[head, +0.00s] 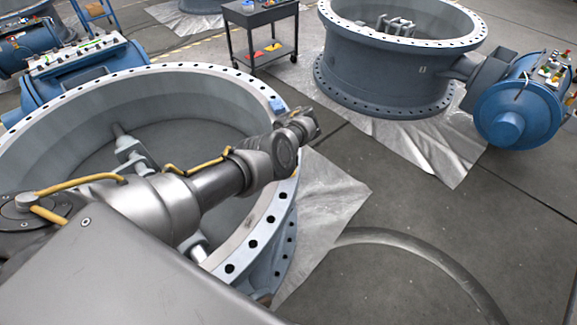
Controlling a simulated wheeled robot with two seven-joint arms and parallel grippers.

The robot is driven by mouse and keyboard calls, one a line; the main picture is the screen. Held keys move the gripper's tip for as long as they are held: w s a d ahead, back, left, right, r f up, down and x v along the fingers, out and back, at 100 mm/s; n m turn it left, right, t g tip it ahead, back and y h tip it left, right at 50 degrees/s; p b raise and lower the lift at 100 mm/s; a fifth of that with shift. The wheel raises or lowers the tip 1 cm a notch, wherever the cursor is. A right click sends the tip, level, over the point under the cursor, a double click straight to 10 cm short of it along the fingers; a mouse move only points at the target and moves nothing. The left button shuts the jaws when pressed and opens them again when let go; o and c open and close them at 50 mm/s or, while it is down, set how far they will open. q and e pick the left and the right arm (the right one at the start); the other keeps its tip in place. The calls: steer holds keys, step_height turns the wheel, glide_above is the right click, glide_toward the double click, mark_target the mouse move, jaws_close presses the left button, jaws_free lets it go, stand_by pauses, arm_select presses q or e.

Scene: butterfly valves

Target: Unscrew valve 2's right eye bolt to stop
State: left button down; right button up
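A large grey-blue valve ring (180,80) with a drilled top flange fills the left and middle of the head view. My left arm reaches across it from the left. My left gripper (308,122) is at the ring's right rim, seen from behind and small; its fingers are not clear, so I cannot tell whether it is open or shut. A small blue piece (278,105) is on the flange just beside the gripper. I cannot make out an eye bolt; the wrist may hide it. No number shows on either valve. My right gripper is not in view.
A second valve ring (395,70) stands on sheeting at the upper right, with a blue actuator (520,105) at its side. A black cart (262,25) stands at the back. A curved hose or pipe (430,255) lies on the floor at the lower right. Floor between is open.

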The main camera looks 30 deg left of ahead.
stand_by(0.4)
arm_select(q)
steer(key=c, duration=1.5)
jaws_free()
steer(key=shift+o, duration=0.2)
step_height(320, 180, up, 11)
steer(key=p, duration=0.4)
steer(key=shift+f, duration=0.1)
